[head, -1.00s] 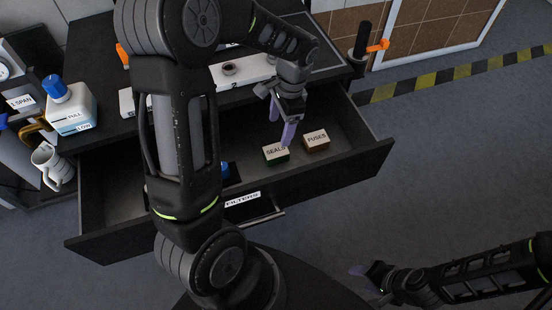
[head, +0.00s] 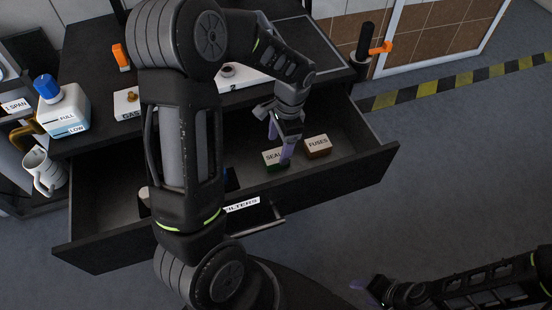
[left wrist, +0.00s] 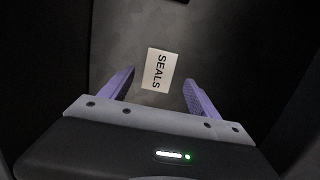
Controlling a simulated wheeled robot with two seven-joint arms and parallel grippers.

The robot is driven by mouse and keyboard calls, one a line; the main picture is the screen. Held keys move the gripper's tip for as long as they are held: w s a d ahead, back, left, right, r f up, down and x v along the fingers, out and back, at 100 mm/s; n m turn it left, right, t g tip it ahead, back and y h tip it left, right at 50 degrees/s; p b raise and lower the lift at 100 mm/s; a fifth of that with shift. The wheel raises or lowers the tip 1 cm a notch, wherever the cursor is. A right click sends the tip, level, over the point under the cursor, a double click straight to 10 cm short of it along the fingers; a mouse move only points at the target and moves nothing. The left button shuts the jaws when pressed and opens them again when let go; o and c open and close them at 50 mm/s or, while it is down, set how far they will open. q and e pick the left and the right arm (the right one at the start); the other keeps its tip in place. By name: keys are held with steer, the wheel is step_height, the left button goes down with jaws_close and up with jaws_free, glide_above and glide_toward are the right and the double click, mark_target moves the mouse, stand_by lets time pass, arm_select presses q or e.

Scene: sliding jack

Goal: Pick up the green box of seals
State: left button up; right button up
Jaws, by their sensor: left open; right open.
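The green box of seals (head: 273,159) sits in the open drawer, its pale top lettered SEALS. My left gripper (head: 280,146) is open just above it, pointing down, and one finger hides part of the label in the head view. In the left wrist view the label of the seals box (left wrist: 160,70) lies between and a little beyond the tips of the two purple fingers of my left gripper (left wrist: 158,88). The box is not held. My right gripper (head: 366,288) is at the lower right, away from the drawer, and empty.
A brown box marked FUSES (head: 317,146) stands right beside the seals box. The drawer's front wall (head: 330,190) is close in front. A white-blue bottle (head: 62,112) and a mug (head: 43,170) are at the left. My left arm hides part of the drawer.

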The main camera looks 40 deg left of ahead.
mark_target(276, 155)
arm_select(q)
steer(key=f, duration=0.3)
steer(key=s+f, duration=0.1)
steer(key=f, duration=0.1)
steer(key=shift+a, duration=0.15)
steer(key=shift+c, duration=0.3)
stand_by(0.4)
steer(key=c, duration=1.4)
